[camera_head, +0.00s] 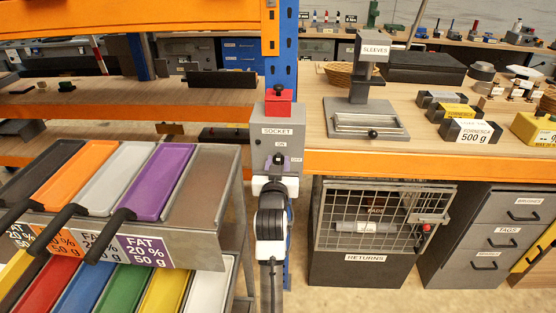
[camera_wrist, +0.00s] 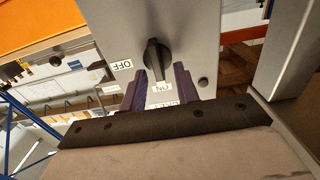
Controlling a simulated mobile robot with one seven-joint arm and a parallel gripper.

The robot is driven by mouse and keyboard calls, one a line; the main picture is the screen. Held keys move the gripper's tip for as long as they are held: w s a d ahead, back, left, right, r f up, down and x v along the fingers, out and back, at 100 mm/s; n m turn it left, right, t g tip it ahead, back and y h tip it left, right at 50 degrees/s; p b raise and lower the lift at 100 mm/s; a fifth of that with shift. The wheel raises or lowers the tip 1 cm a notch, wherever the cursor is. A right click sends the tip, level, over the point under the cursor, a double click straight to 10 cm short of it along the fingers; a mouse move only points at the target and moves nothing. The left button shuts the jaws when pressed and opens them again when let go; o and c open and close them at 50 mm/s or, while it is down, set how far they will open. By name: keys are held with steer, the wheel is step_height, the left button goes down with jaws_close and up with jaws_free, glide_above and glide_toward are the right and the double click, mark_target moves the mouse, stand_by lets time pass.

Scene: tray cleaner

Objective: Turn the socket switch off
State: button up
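The grey socket box (camera_head: 262,140) stands on the orange-edged bench by the blue post, labelled SOCKET, ON and OFF. In the wrist view, where lettering is upside down, its black rotary switch (camera_wrist: 156,58) has its handle lined up with the ON label (camera_wrist: 164,87). The OFF label (camera_wrist: 122,65) is off to the left there. My gripper (camera_head: 276,168) is right at the front of the box. Its two purple fingers (camera_wrist: 163,78) are apart, one on each side of the switch's near end. I cannot tell whether they touch it.
A red block (camera_head: 278,107) with a black knob sits on top of the box. A rack of coloured trays (camera_head: 150,185) is close on the left. A sleeves stand (camera_head: 362,120) is on the bench to the right, above the returns cage (camera_head: 365,270).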

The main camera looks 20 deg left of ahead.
steer(key=shift+w, duration=0.2)
steer(key=shift+c, duration=0.3)
jaws_close()
